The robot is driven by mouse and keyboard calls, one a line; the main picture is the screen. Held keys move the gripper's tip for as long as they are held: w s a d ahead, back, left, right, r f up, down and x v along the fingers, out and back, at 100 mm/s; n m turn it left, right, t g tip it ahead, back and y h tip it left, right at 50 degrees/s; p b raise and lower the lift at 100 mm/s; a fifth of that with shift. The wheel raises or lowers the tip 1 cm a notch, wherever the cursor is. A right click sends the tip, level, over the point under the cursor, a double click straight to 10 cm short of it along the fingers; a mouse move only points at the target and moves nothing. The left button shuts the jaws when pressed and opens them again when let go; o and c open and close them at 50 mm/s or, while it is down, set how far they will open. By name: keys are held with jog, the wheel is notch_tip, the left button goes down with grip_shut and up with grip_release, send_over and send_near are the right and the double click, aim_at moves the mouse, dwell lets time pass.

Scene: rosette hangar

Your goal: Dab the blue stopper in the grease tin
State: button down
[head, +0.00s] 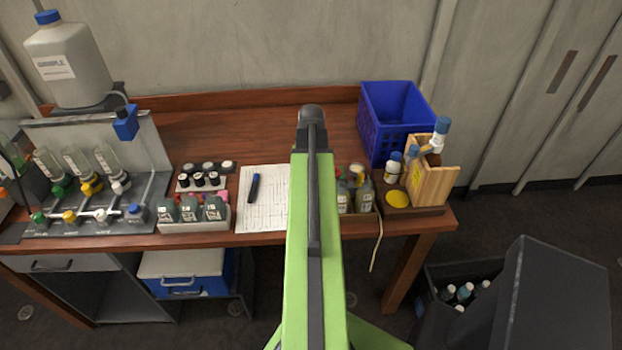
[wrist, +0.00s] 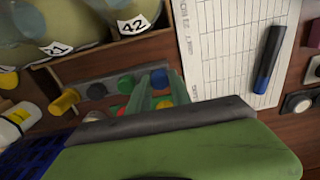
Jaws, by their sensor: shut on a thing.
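My gripper (wrist: 158,84) shows in the wrist view as two narrow green fingers, shut on a small blue stopper (wrist: 160,79) at their tips. They are over or beside a grey strip with several coloured stoppers; I cannot tell how high the held stopper is. A round yellow-topped thing (head: 395,198), which looks like the grease tin, sits on the dark wooden base at the right end of the bench. My gripper is apart from it. In the head view, my arm hides the gripper and stopper.
Two labelled bottles (wrist: 133,18) stand close to the gripper. A blue crate (head: 373,131) and a wooden holder (head: 433,184) stand around the yellow disc, with a small white bottle (head: 393,167). A paper sheet (head: 263,205) with a pen lies left of my arm. The bench behind is clear.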

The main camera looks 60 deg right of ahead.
jog(key=shift+f, duration=0.2)
dwell(0.6)
jog(key=c, duration=0.7)
grip_release()
notch_tip(320, 180, up, 8)
jog(key=p, duration=0.7)
jog(key=shift+f, duration=0.2)
jog(key=shift+r+p, duration=0.1)
jog(key=shift+p, duration=0.2)
